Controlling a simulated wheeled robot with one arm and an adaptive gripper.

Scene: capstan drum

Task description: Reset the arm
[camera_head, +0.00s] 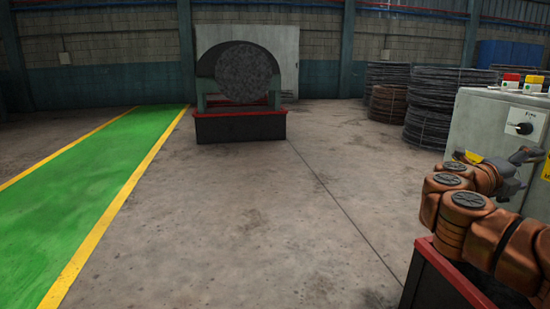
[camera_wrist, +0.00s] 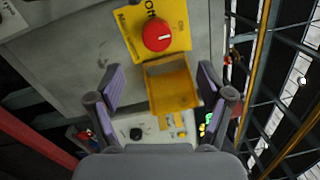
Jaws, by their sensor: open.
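My gripper (camera_wrist: 162,82) is open in the wrist view, its two purple-padded fingers spread wide with nothing held between them. A yellow box-like guard (camera_wrist: 172,85) shows between and beyond the fingers. A red round knob (camera_wrist: 157,35) on a yellow plate stands above it on the grey cabinet face. I cannot tell the exact gap from the fingers to the guard. In the head view my gripper (camera_head: 518,168) is at the right, close in front of the grey control cabinet (camera_head: 475,120); my bent copper-coloured arm partly hides the cabinet's lower part.
A dark drum (camera_head: 240,72) sits on a black and red base (camera_head: 240,125) at the back. Wire coils (camera_head: 440,105) stand behind the cabinet. A green walkway (camera_head: 75,195) with yellow edges runs along the left. The middle concrete floor is clear.

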